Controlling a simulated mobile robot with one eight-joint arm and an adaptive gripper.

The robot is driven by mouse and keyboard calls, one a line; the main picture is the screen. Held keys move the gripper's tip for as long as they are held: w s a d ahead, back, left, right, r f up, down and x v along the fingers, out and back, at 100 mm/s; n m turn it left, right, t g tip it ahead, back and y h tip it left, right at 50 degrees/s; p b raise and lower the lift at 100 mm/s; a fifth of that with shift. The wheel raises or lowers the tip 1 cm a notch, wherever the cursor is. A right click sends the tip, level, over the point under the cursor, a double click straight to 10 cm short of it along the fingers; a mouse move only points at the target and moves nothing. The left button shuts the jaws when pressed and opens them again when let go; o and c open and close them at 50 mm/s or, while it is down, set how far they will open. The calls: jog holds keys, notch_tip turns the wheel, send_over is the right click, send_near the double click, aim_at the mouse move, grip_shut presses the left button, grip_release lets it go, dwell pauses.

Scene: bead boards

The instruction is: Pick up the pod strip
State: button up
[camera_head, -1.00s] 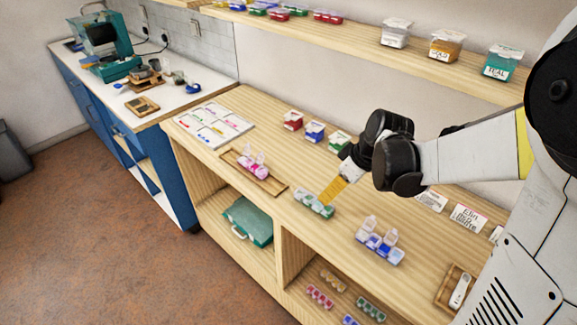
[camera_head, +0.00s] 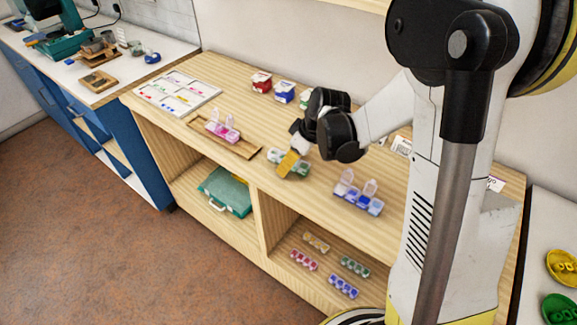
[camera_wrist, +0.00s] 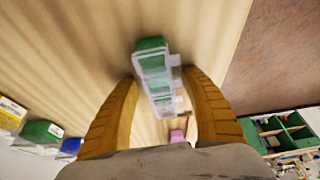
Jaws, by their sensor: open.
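A green and clear pod strip (camera_head: 303,169) lies on the wooden counter (camera_head: 235,105). My gripper (camera_head: 287,164) is at this strip in the head view, and its yellow finger hides the strip's middle. In the wrist view the strip (camera_wrist: 155,75) shows between the two open ribbed fingers (camera_wrist: 161,80), apart from the left one and close to the right one. Whether the right finger touches it I cannot tell. A pink pod strip (camera_head: 222,130) stands on a wooden tray to the left. A blue pod strip (camera_head: 358,200) with raised lids stands to the right.
Red (camera_head: 261,82) and blue (camera_head: 284,92) boxes stand behind my gripper. A white bead board (camera_head: 178,93) lies at the counter's left. Several small strips (camera_head: 343,286) and a green case (camera_head: 225,192) are on the lower shelves. Bare counter lies in front of the strips.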

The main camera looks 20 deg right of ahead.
jog(key=shift+r, duration=0.1)
jog(key=c, duration=1.1)
jog(key=shift+r, duration=0.15)
jog(key=shift+r+p, duration=0.3)
jog(key=v, duration=0.1)
jog(key=p+v, duration=0.2)
jog(key=v, duration=0.1)
jog(key=shift+w+a+r, duration=0.15)
jog(key=shift+w+a, duration=0.1)
jog(key=shift+w, duration=0.15)
jog(key=s+d+r+p, duration=0.4)
jog(key=s+d+r, duration=0.2)
jog(key=d, duration=0.3)
jog(key=a+f+m, duration=0.2)
jog(key=a, duration=0.1)
jog(key=a+f+m+h+b, duration=0.1)
jog(key=a+f+m, duration=0.1)
jog(key=a, duration=0.1)
jog(key=a+f+m+t+h+b, duration=0.1)
jog(key=a+f+m, duration=0.2)
jog(key=shift+s, duration=0.1)
jog(key=shift+s+a+f+m+h, duration=0.1)
jog(key=shift+a+f+m+h, duration=0.25)
jog(key=shift+a+m, duration=0.2)
jog(key=shift+r, duration=0.1)
